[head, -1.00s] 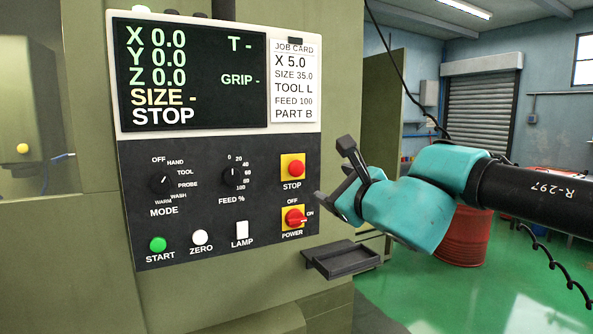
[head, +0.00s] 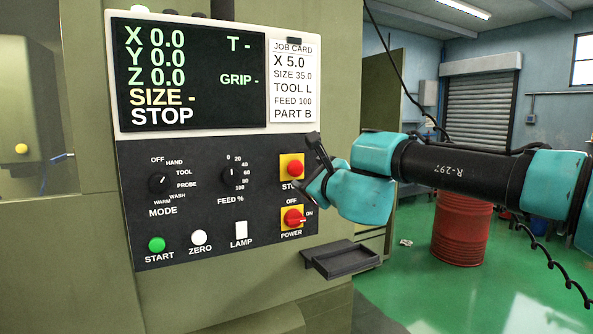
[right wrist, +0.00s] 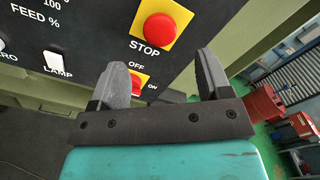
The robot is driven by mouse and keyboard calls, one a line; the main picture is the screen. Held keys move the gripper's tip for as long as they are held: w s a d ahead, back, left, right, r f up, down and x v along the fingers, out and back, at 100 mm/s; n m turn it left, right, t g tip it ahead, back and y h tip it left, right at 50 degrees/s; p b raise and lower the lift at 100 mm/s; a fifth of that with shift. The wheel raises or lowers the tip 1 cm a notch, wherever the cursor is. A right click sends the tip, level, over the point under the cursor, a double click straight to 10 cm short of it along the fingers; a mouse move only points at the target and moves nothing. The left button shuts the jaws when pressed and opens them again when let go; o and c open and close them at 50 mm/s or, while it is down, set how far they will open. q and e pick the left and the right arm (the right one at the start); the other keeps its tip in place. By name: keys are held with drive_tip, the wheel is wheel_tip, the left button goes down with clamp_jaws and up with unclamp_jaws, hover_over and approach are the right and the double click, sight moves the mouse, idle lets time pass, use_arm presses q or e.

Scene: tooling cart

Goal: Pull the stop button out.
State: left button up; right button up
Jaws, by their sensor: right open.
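The stop button (head: 294,168) is a red round knob on a yellow square plate, at the right side of the dark control panel. It also shows near the top of the right wrist view (right wrist: 159,29), above the STOP label. My right gripper (head: 312,160) is just to the right of the button in the head view and partly covers the label. In the right wrist view its two fingers (right wrist: 160,75) are apart with nothing between them, and the button lies beyond the fingertips. I see no contact. My left gripper is not in view.
The red power switch (head: 293,217) sits below the stop button, partly hidden by a finger in the wrist view. A small dark tray (head: 342,261) juts out under the panel. The screen (head: 193,75) reads STOP. A red barrel (head: 461,234) stands behind my right arm.

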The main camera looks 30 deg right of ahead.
sight(297, 169)
drive_tip(key=w, duration=0.8)
drive_tip(key=shift+d, duration=0.3)
drive_tip(key=shift+c, duration=0.5)
